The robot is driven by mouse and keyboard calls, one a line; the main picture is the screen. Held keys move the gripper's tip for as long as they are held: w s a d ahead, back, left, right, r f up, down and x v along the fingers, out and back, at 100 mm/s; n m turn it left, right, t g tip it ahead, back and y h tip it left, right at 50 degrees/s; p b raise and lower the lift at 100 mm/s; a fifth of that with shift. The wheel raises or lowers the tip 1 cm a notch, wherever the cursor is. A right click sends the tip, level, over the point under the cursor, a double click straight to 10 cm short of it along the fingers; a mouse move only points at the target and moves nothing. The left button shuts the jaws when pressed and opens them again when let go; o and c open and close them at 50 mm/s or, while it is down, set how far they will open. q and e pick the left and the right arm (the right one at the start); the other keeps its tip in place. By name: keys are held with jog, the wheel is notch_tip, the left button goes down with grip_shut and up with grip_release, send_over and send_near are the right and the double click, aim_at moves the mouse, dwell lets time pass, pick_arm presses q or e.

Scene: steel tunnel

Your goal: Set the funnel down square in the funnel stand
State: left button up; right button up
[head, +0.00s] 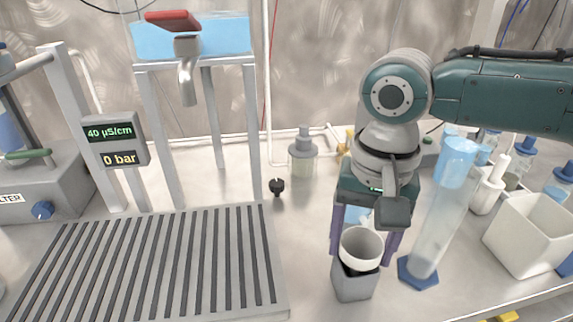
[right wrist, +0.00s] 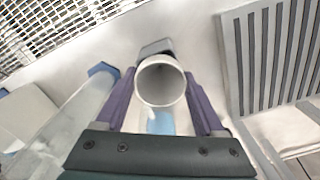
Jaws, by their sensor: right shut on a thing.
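The white round funnel (head: 362,247) is between the purple fingers of my right gripper (head: 364,254), its open mouth facing up toward the head camera. It also shows in the right wrist view (right wrist: 160,84). My right gripper is shut on it. The grey square funnel stand (head: 355,286) is directly below, with part of its dark opening showing under the funnel's rim. In the right wrist view the stand (right wrist: 155,47) shows just beyond the funnel. The funnel hides most of the opening, so I cannot tell whether it touches the stand. My left gripper is not in view.
A clear cylinder with a blue hexagonal foot (head: 418,274) stands close to the right of the stand. A white open box (head: 530,235) is farther right. A slatted grey drain tray (head: 278,268) lies to the left. A small black knob-like object (head: 277,187) stands behind the tray.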

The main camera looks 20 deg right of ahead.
jog(key=shift+d+f, duration=0.1)
jog(key=shift+f, duration=0.35)
jog(key=shift+s+f, duration=0.1)
